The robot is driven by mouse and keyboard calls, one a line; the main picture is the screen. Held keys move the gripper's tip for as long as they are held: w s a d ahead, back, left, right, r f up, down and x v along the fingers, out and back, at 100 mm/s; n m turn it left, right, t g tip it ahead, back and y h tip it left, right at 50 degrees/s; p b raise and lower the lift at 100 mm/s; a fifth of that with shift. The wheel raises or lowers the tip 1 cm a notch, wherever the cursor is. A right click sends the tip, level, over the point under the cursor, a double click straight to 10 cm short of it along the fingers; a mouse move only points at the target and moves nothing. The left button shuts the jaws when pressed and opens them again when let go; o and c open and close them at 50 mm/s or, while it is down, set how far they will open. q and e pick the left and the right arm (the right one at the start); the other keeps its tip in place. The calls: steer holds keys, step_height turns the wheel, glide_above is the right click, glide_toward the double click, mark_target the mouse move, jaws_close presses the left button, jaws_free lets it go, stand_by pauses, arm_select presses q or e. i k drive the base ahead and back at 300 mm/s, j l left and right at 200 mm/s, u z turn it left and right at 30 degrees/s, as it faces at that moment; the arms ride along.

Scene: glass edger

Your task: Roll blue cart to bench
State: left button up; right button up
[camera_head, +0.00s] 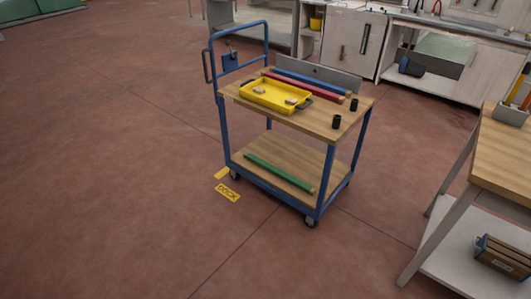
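The blue cart (229,143) stands on the floor near the middle of the view, with wooden upper and lower decks and small dark casters. Its blue push handle (239,27) rises at the left end. A yellow tray (260,99) with small pieces in it, red and blue bars and two dark cylinders are on the top deck. A green bar (279,173) lies on the lower deck. A wooden-topped bench (502,155) is at the right edge, apart from the cart and partly cut off. Neither of my grippers shows.
A yellow floor label reading LOCK (228,193) lies by the cart's left front caster. White cabinets and counters (352,38) stand along the back. A wooden crate (500,258) sits on the bench's lower shelf. Open floor lies left and in front.

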mark_target(327, 121)
steer(key=i+j, duration=0.3)
steer(key=i, duration=0.15)
steer(key=i+j, duration=0.35)
steer(key=i, duration=0.05)
